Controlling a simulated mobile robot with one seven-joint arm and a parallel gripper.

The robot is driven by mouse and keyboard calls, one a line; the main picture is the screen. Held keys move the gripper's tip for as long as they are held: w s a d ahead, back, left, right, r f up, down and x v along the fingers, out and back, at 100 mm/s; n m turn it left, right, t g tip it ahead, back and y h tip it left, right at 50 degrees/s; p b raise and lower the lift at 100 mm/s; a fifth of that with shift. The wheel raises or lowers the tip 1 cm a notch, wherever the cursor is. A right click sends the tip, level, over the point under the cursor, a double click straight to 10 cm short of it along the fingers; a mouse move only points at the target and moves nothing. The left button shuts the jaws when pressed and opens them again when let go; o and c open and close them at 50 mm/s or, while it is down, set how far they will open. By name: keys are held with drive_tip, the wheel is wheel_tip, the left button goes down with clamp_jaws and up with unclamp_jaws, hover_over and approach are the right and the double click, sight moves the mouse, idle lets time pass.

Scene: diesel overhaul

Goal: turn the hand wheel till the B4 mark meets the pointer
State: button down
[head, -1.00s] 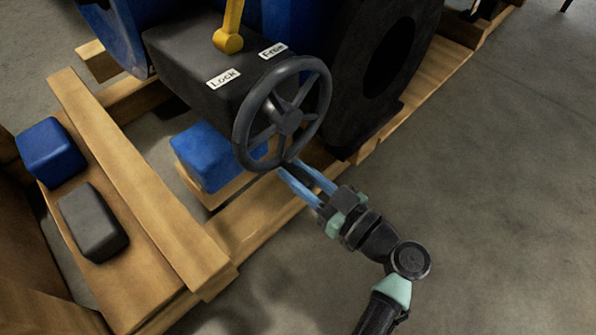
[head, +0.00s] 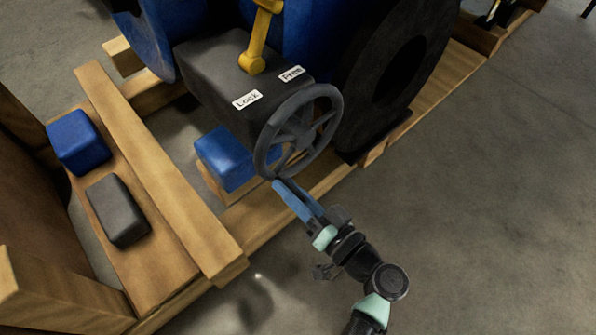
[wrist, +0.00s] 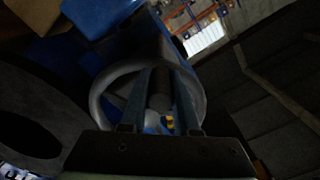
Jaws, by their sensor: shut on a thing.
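The dark grey spoked hand wheel (head: 297,131) stands upright on the near side of the dark box on the blue machine. My gripper (head: 282,187) is at the lower part of the wheel's rim, with its blue fingers pointing up and left, shut on the wheel there. In the wrist view the wheel (wrist: 104,92) shows as a grey ring, with the two fingers (wrist: 160,85) reaching across it. The B4 mark and the pointer do not show in either view.
A yellow lever (head: 255,50) rises from the box between a "Lock" label (head: 246,100) and a "Free" label (head: 291,74). Wooden beams (head: 165,180), blue blocks (head: 78,142) and a grey block (head: 118,210) lie left. Open floor (head: 480,200) lies right.

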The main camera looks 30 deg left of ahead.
sight(265, 162)
drive_tip(key=r+m+p, duration=0.1)
drive_tip(key=s+r+m+p, duration=0.1)
drive_tip(key=p, duration=0.1)
drive_tip(key=shift+s+a+r+m, duration=0.15)
drive_tip(key=shift+a+r+m, duration=0.05)
drive_tip(key=shift+r+m, duration=0.2)
drive_tip(key=r+m+p, duration=0.1)
drive_tip(key=p, duration=0.1)
drive_tip(key=r+m+p, duration=0.1)
drive_tip(key=m+p, duration=0.1)
drive_tip(key=shift+s+a+r+m+p, duration=0.15)
drive_tip(key=shift+s+r+m+p, duration=0.05)
drive_tip(key=shift+s+m+p, duration=0.15)
drive_tip(key=shift+r+m+p, duration=0.65)
drive_tip(key=shift+m+p, duration=0.2)
drive_tip(key=shift+w+r+p, duration=0.1)
drive_tip(key=shift+r+p, duration=0.35)
drive_tip(key=shift+w+r, duration=0.1)
drive_tip(key=shift+r, duration=0.05)
drive_tip(key=c, duration=0.6)
unclamp_jaws()
drive_tip(key=shift+c, duration=0.2)
